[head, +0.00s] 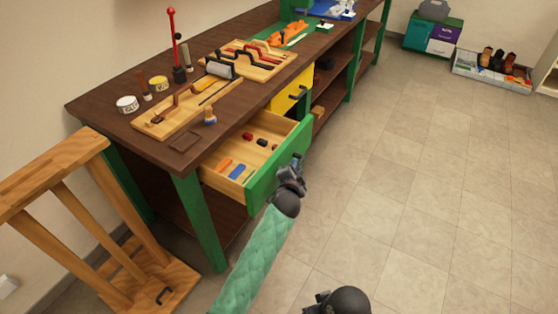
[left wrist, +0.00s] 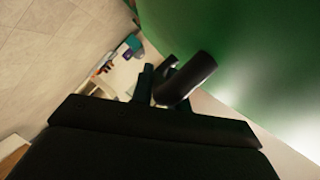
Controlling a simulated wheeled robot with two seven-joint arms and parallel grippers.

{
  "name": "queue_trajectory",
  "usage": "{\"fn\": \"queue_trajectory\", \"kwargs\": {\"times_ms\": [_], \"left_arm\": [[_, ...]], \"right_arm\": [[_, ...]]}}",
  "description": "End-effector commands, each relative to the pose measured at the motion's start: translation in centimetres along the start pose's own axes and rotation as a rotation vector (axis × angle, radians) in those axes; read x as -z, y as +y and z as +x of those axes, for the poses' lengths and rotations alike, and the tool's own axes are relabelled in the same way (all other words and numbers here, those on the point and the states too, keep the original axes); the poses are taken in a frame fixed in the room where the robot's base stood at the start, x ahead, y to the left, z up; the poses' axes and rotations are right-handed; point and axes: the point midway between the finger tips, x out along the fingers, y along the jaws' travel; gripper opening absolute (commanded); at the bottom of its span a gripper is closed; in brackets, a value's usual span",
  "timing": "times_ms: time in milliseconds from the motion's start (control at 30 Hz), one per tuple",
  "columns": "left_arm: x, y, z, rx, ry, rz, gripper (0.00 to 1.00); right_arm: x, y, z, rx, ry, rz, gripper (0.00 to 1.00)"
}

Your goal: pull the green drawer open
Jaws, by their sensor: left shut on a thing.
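The green drawer (head: 280,164) stands pulled out of the workbench, and its open box shows small things inside. My left gripper (head: 296,163) is at the outer face of its green front, shut on the drawer's handle. In the left wrist view the dark bar handle (left wrist: 188,78) lies at the fingers (left wrist: 160,82), close to the green drawer front (left wrist: 245,60). In the head view the gripper hides most of the handle. My right gripper (head: 317,298) shows only in part at the bottom edge, and its jaws are unclear.
The drawer holds orange, blue, red and dark pieces. A yellow drawer (head: 290,92) is beyond it. The workbench top (head: 108,97) carries wooden boards with tools and tins. A wooden stand (head: 60,170) is at the left. The tiled floor (head: 430,190) at the right is clear.

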Motion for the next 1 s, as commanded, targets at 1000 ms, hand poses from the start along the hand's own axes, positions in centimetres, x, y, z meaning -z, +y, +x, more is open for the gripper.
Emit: {"fn": "queue_trajectory", "kwargs": {"times_ms": [1000], "left_arm": [[3.6, 2.8, -1.6, 0.000, -0.001, 0.002, 0.38]], "right_arm": [[-0.2, 0.0, 0.3, 0.000, 0.000, -0.007, 0.44]]}}
